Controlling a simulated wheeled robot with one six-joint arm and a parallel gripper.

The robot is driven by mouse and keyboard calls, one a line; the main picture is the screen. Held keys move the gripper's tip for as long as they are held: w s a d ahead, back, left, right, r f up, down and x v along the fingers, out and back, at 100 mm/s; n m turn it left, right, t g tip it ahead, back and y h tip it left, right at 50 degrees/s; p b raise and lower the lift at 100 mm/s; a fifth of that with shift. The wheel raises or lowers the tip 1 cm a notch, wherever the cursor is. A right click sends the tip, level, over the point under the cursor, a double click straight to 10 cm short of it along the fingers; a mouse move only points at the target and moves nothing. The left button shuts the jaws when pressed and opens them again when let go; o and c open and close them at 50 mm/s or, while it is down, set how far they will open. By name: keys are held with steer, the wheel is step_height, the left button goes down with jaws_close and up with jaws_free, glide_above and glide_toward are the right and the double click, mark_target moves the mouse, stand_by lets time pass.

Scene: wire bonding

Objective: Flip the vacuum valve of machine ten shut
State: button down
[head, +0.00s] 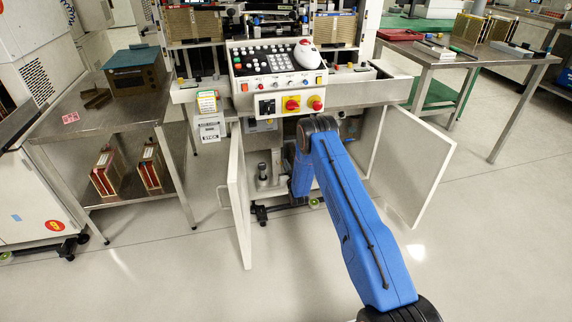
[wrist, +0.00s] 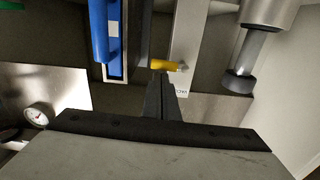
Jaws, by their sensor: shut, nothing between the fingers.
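The machine (head: 275,65) stands in the middle of the head view with its lower cabinet open, and my arm reaches into it. My gripper is hidden there. In the wrist view my gripper (wrist: 165,82) is shut and empty, its dark fingers together. A small yellow valve lever (wrist: 163,65) lies sideways in the picture just beyond the fingertips, its right end on a grey upright strip (wrist: 186,40). I cannot tell whether the fingertips touch it. A small white label (wrist: 181,92) below the lever is partly hidden by the fingers.
In the wrist view a blue part (wrist: 101,35) stands left of the lever, a metal cylinder (wrist: 250,55) right, and a round gauge (wrist: 38,115) at lower left. Open doors (head: 238,205) and (head: 415,165) flank the cabinet. A steel table (head: 105,118) stands left.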

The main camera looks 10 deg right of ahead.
steer(key=shift+d+f+m, duration=0.1)
steer(key=shift+f+m, duration=0.15)
steer(key=shift+m, duration=0.45)
steer(key=f+m, duration=0.1)
steer(key=m, duration=0.4)
steer(key=a+f+m, duration=0.1)
steer(key=f+m, duration=0.1)
steer(key=m, duration=0.3)
steer(key=f+m, duration=0.2)
steer(key=m, duration=0.3)
steer(key=shift+a, duration=0.3)
steer(key=shift+a+f+m, duration=0.1)
steer(key=shift+m, duration=0.2)
steer(key=shift+a+f, duration=0.1)
steer(key=shift+a, duration=0.05)
stand_by(0.5)
